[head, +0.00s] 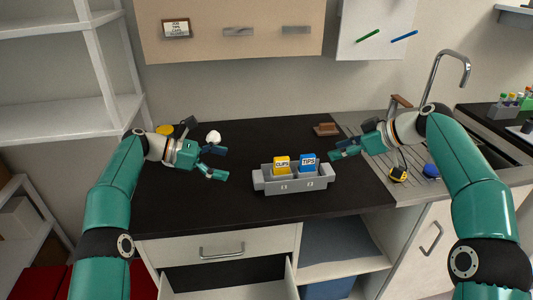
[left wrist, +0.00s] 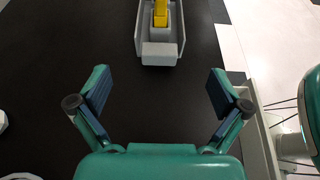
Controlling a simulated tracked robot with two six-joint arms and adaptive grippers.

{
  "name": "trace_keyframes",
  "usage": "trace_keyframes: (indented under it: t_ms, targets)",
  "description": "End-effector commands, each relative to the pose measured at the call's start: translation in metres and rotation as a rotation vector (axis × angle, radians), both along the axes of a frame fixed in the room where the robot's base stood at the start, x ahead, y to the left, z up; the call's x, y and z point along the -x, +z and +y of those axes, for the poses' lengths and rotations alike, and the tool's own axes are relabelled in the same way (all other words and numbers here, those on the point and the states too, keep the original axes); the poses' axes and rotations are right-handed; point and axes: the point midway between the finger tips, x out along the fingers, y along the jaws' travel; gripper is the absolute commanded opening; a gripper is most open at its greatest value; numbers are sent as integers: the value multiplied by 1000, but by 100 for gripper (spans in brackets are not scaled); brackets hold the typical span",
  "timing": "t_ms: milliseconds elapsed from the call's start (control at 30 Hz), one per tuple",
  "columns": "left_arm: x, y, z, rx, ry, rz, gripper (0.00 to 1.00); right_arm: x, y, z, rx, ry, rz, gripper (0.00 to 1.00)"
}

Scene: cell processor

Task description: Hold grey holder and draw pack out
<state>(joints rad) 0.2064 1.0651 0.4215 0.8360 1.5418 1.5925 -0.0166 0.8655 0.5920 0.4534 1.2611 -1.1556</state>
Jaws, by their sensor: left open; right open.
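A grey holder (head: 290,186) stands on the dark counter, with a yellow pack labelled CLIPS (head: 282,165) and a blue pack labelled TIPS (head: 307,162) upright in it. My left gripper (head: 219,163) is open and empty, to the left of the holder and apart from it. In the left wrist view the open fingers (left wrist: 158,93) point at the near end of the holder (left wrist: 160,54), with the yellow pack (left wrist: 160,14) beyond. My right gripper (head: 338,149) is open, just right of the blue pack; I cannot tell whether it touches the pack.
An open drawer (head: 225,287) juts out below the counter's front edge. A sink with a tap (head: 445,68) lies at the right, with a yellow tape measure (head: 397,175) and a blue one (head: 431,170). A brown block (head: 326,129) and a white object (head: 213,136) stand farther back.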

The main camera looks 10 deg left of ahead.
Motion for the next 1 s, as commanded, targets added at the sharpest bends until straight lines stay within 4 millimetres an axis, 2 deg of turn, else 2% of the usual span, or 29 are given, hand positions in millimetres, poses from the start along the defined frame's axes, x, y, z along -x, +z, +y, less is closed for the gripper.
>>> trace_keyframes:
  t_ms: [700, 1000]
  targets:
    - [-30, -50, -116, -1, -3, 0, 100, 0, 0, 0, 0, -3, 0, 42]
    - [-37, -60, -140, -1, 1, -1, 100, 0, 0, 1, 0, -3, 0, 42]
